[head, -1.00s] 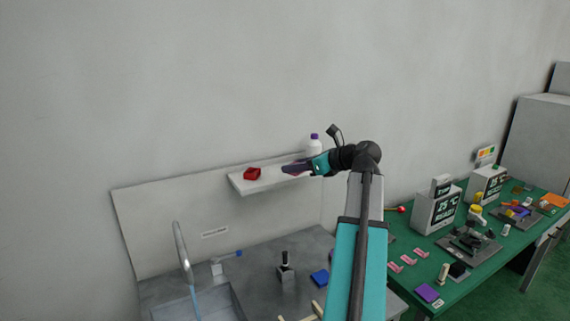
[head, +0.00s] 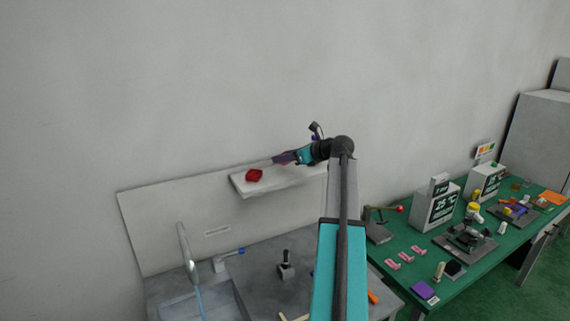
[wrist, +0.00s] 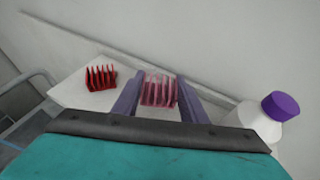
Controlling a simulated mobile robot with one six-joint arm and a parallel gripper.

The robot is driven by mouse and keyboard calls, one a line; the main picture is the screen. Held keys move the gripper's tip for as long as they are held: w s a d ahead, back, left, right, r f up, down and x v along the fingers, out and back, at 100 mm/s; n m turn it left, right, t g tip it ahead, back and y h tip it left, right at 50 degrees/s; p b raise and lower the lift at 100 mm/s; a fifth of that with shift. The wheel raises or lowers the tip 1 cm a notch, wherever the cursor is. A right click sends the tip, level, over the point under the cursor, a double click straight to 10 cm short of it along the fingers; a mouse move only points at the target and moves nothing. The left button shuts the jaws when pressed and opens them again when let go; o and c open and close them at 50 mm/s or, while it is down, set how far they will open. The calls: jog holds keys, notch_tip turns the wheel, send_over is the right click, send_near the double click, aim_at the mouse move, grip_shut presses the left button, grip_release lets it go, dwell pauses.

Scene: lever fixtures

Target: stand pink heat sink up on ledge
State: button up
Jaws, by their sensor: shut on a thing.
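In the wrist view the pink heat sink (wrist: 158,91) is between the two purple fingers of my gripper (wrist: 153,92), which is shut on it. Its fins point up in that view, at the ledge (wrist: 90,100). I cannot tell whether its base touches the ledge. In the head view my gripper (head: 284,158) is over the white ledge (head: 255,188), right of the red heat sink; the pink heat sink cannot be made out there.
A red heat sink (head: 254,175) stands on the ledge to the left, also in the wrist view (wrist: 101,77). A white bottle with a purple cap (wrist: 262,119) stands close on the right. The wall (wrist: 200,35) is right behind. Ledge between heat sinks is clear.

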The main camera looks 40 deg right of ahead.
aim_at(288, 163)
dwell(0.3)
jog(key=shift+f+p, duration=0.75)
jog(key=shift+f, duration=0.05)
jog(key=shift+f+p, duration=0.35)
jog(key=shift+f, duration=0.6)
jog(key=shift+f, duration=0.1)
jog(key=o, duration=1.1)
jog(key=shift+c, duration=0.2)
jog(key=shift+s, duration=0.1)
jog(key=shift+s+d+r+b, duration=0.1)
jog(key=shift+s+r+b, duration=0.2)
jog(key=shift+s+b, duration=0.3)
jog(key=a+b+v, duration=0.1)
jog(key=b+v, duration=0.3)
jog(key=v, duration=0.6)
jog(key=shift+s+d+r, duration=0.2)
jog(key=shift+s+d, duration=0.05)
jog(key=shift+d, duration=0.2)
